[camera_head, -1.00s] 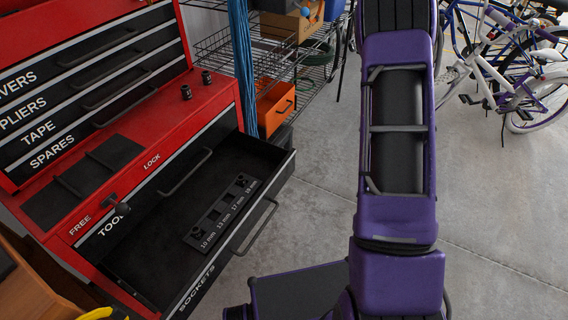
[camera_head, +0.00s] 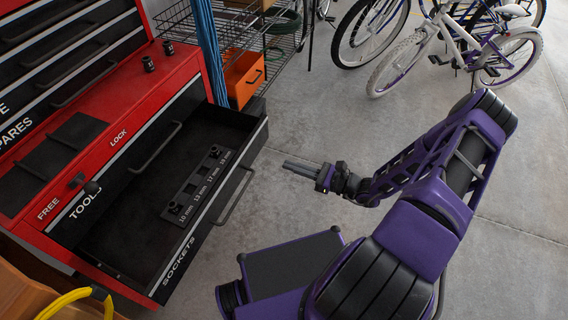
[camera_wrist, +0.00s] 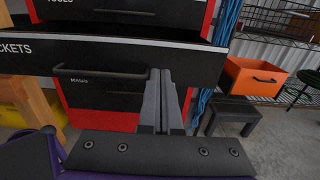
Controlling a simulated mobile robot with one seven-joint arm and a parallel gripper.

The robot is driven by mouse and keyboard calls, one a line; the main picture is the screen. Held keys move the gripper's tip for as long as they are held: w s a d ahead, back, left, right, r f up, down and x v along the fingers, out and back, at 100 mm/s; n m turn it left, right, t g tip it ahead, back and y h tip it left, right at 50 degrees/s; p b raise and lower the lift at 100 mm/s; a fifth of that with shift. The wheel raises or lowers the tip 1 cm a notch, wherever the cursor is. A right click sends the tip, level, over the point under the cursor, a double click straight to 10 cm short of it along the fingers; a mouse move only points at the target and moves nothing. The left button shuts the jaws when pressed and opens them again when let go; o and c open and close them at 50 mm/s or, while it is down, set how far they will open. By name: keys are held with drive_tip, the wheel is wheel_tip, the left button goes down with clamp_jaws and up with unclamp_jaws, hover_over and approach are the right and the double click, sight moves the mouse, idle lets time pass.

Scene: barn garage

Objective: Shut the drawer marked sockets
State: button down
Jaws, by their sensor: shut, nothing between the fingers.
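Two sockets (camera_head: 158,56) stand on the red chest's top ledge. A lock lever (camera_head: 88,184) sits between FREE and LOCK. An orange bin (camera_head: 244,78) and wire shelves stand behind. Bicycles (camera_head: 450,40) are at the back right. The concrete floor between is clear.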

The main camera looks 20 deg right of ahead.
sight(246, 151)
drive_tip(key=x, duration=1.2)
drive_tip(key=shift+s+b, duration=0.1)
drive_tip(key=shift+b, duration=0.3)
drive_tip(key=shift+a, duration=0.1)
